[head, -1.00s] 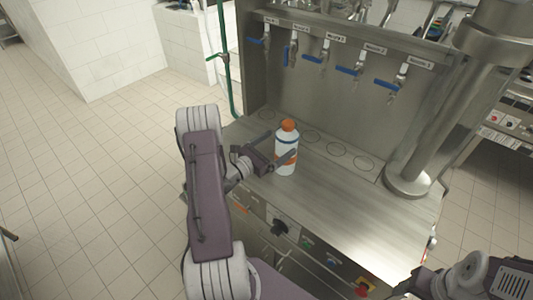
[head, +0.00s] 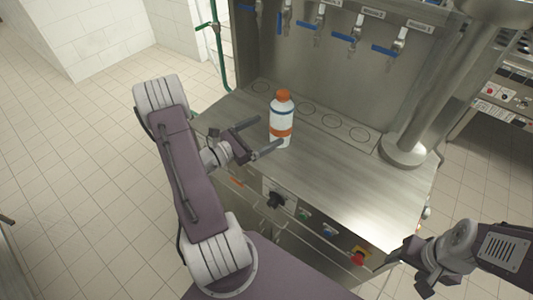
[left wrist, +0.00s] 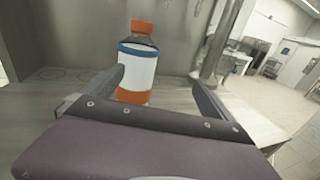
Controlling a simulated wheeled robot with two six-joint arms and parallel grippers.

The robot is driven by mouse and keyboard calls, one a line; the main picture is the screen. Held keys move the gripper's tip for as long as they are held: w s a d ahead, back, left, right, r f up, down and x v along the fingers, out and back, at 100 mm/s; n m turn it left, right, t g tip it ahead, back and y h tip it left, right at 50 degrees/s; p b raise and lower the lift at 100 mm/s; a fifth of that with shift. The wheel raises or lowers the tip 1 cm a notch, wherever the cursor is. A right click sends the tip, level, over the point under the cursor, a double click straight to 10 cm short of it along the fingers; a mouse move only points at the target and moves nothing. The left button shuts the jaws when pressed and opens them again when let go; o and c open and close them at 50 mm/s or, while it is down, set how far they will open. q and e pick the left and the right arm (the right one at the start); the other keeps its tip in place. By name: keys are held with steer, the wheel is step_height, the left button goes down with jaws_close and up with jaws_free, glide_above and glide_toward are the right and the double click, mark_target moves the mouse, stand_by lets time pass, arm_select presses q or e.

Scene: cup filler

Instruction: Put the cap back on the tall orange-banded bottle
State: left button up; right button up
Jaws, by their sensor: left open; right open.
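The tall orange-banded bottle (head: 282,119) stands upright on the steel counter, white with a thin blue band and an orange band low down. An orange cap (head: 284,95) sits on its top; the bottle also shows in the left wrist view (left wrist: 137,72), with the cap (left wrist: 142,27) on its neck. My left gripper (head: 268,136) is open and empty, its fingers pointing toward the bottle from the left and front. In the left wrist view the bottle stands beyond and between the fingers, apparently untouched. My right gripper (head: 408,271) is open, low at the right, away from the bottle.
The steel counter (head: 335,178) is mostly clear. Round marks lie along its back, below several taps with blue handles (head: 347,44). A thick steel column (head: 408,140) stands at the counter's right. Knobs and buttons (head: 328,232) line the front panel.

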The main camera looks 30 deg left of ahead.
arm_select(q)
steer(key=s+d+m+g+h, duration=0.3)
steer(key=d+m+g+h, duration=0.3)
steer(key=d, duration=0.6)
steer(key=s+d+f+m+g+y, duration=0.2)
steer(key=s+d+f+m+g, duration=0.15)
steer(key=s+m+g, duration=0.3)
steer(key=s+d+f+m+g+y, duration=0.2)
steer(key=s+d+m+g+y, duration=0.1)
steer(key=s+d+m+g, duration=0.35)
steer(key=w+a+m+t+y, duration=0.2)
steer(key=a+m+y, duration=0.5)
steer(key=m, duration=0.5)
steer(key=shift+w+t, duration=0.2)
steer(key=shift+t, duration=0.6)
steer(key=shift+r, duration=0.1)
steer(key=shift+f+b, duration=0.6)
steer(key=shift+f, duration=0.05)
